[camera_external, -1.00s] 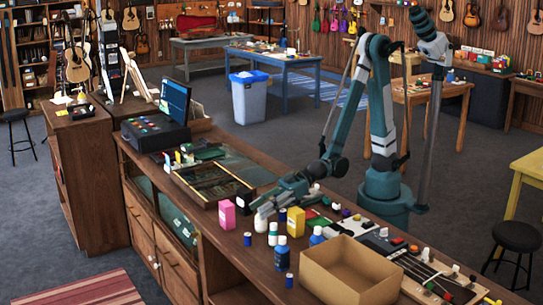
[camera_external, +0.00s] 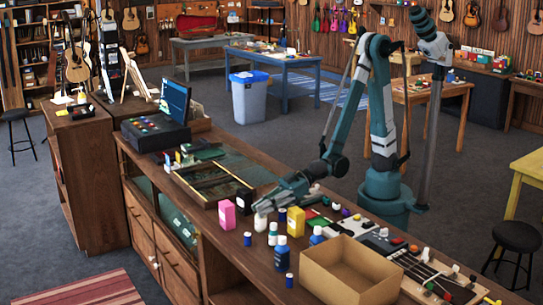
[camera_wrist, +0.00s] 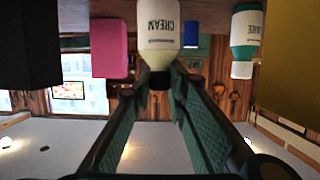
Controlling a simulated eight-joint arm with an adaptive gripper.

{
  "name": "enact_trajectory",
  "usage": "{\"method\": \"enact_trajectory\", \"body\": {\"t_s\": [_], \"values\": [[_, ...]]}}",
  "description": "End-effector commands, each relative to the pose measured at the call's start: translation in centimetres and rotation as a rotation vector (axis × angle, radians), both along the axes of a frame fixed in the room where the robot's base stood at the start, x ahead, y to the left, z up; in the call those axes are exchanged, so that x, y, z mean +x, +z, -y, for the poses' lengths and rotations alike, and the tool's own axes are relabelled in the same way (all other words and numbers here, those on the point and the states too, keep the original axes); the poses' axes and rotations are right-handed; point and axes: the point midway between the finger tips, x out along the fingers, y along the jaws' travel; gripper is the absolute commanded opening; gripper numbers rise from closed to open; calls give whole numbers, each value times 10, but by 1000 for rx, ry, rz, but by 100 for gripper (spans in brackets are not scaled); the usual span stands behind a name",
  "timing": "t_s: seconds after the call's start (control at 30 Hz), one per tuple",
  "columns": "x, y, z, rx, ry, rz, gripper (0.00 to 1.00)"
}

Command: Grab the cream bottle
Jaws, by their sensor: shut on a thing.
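The cream bottle (camera_external: 260,223) stands on the wooden counter (camera_external: 215,250), right of a pink box (camera_external: 227,214). In the wrist view the bottle (camera_wrist: 158,27) is cream-coloured with dark "CREAM" lettering and looks upside down. My gripper (camera_external: 262,208) reaches down to the top of the bottle from the right. In the wrist view my gripper's fingertips (camera_wrist: 159,75) are closed around the bottle's narrow neck.
A white-and-teal bottle (camera_external: 272,234), a blue bottle (camera_external: 282,252) and a yellow box (camera_external: 295,220) stand close by on the right. An open cardboard box (camera_external: 350,280) is farther right. The counter's front-left strip is clear.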

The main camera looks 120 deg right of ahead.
Motion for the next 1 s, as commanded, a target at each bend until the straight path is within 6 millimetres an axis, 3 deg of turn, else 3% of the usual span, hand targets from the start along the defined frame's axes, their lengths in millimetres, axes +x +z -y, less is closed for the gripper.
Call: {"method": "enact_trajectory", "body": {"t_s": [0.47, 1.0], "values": [[-1, 7, 1, -1, -1, -3, 0], [-1, 64, 0, 0, -1, -1, 0]]}}
